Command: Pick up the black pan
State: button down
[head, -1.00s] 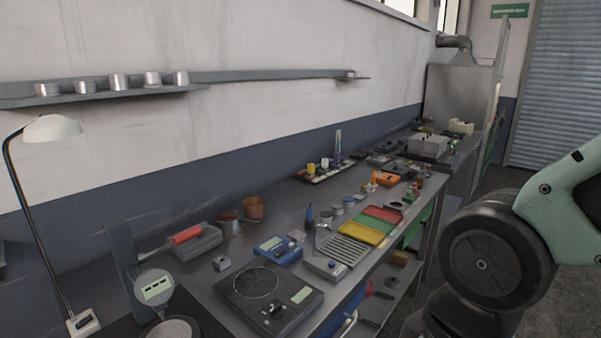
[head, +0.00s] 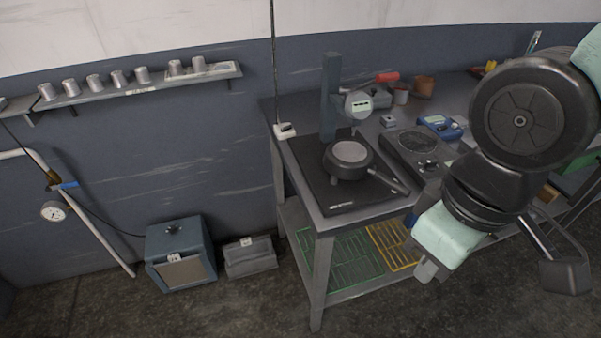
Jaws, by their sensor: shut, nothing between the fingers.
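The black pan (head: 347,158) is in the head view, left of my arm. It sits upright on a dark flat plate (head: 321,186) at the near left end of the workbench. Its handle (head: 388,180) points right and toward the front edge. My gripper (head: 427,269) is low on the right, in front of the bench and below the pan's height in the picture. It is apart from the pan and holds nothing. Its fingers are small and partly hidden.
A grey stand with a dial gauge (head: 358,104) rises behind the pan. A black scale (head: 418,146) and a blue meter (head: 440,126) lie to its right. A thin lamp pole (head: 274,70) stands at the bench's left corner. A blue box (head: 181,254) stands on the floor.

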aim_at(351, 160)
jog(key=u, duration=0.2)
jog(key=j+z, duration=0.15)
jog(key=z, duration=0.4)
jog(key=j+z, duration=0.2)
jog(key=j, duration=0.2)
jog(key=k+j+z, duration=0.1)
jog(key=j+z, duration=0.15)
jog(key=k+j+z, duration=0.2)
jog(key=j, duration=0.65)
jog(key=k+j, duration=0.15)
jog(key=j, duration=0.25)
jog(key=j+z, duration=0.1)
jog(key=j, duration=0.35)
jog(key=k, duration=0.05)
